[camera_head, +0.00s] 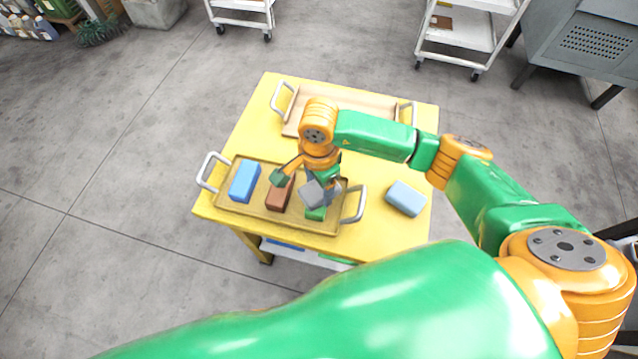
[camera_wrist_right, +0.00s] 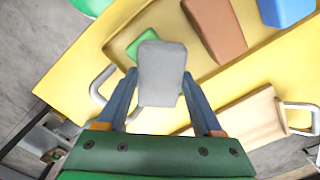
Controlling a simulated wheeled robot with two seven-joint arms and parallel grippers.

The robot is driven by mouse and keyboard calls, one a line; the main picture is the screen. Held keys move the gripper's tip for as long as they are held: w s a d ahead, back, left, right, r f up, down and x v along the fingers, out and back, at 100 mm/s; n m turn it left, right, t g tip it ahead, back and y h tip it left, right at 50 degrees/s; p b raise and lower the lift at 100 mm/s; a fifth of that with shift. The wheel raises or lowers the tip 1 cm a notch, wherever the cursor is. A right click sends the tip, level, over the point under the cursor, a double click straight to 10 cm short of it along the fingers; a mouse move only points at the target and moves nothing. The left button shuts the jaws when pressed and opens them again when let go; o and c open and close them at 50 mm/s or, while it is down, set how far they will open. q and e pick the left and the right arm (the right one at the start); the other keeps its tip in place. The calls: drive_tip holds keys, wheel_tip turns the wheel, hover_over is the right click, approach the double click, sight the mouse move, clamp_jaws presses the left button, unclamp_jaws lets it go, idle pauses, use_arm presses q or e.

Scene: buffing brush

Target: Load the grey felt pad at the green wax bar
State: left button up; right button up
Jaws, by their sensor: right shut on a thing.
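My right gripper (camera_head: 318,186) is shut on the grey felt pad (camera_head: 311,193), over the right end of the tan tray (camera_head: 235,208). In the right wrist view the pad (camera_wrist_right: 161,72) sits between the two fingers of the gripper (camera_wrist_right: 160,80). The green wax bar (camera_head: 316,213) lies in the tray just under and beside the pad, partly hidden by it. The bar also shows in the right wrist view (camera_wrist_right: 122,45), behind the pad's upper left edge. I cannot tell whether pad and bar touch. My left gripper is not in view.
A brown bar (camera_head: 279,194) and a blue bar (camera_head: 244,181) lie left of the green bar in the tray. A grey-blue block (camera_head: 405,198) lies on the yellow table (camera_head: 385,228) to the right. A wooden tray (camera_head: 345,101) with handles is at the back.

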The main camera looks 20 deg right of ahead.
sight(319, 188)
wheel_tip(319, 188, up, 7)
drive_tip(key=p, duration=0.5)
idle(0.5)
